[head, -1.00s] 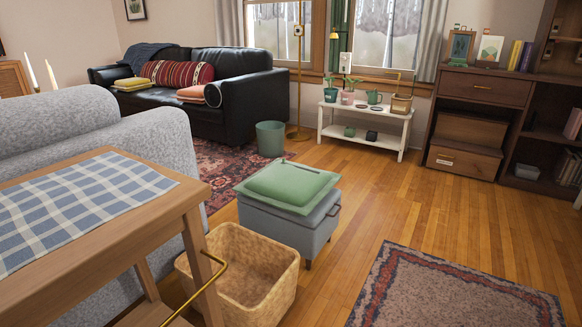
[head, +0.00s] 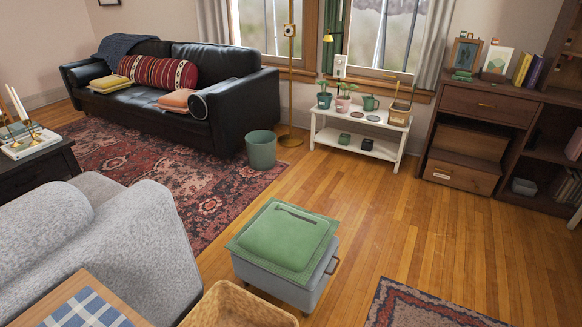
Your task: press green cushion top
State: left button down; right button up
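The green cushion (head: 283,238) lies flat on top of a grey-blue storage ottoman (head: 270,281) in the lower middle of the head view. A dark narrow strip, perhaps a zip or handle, runs along the cushion's far edge. The ottoman has a handle on its right side. Nothing touches the cushion. Neither of my grippers shows in the head view.
A wicker basket (head: 238,308) stands just in front of the ottoman. A grey sofa (head: 140,240) and a wooden table corner (head: 136,316) are at left. A green bin (head: 261,150) stands behind. Wood floor (head: 400,220) is clear to the right.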

aim_at(289, 238)
jog(key=i+j, duration=0.15)
jog(key=i, duration=0.3)
jog(key=i+j+z, duration=0.1)
jog(key=i, duration=0.4)
jog(key=i+j, duration=0.2)
jog(key=i, duration=0.25)
jog(key=i+j+z, duration=0.15)
jog(key=i, duration=0.3)
jog(key=i+j, duration=0.25)
jog(key=i, duration=0.2)
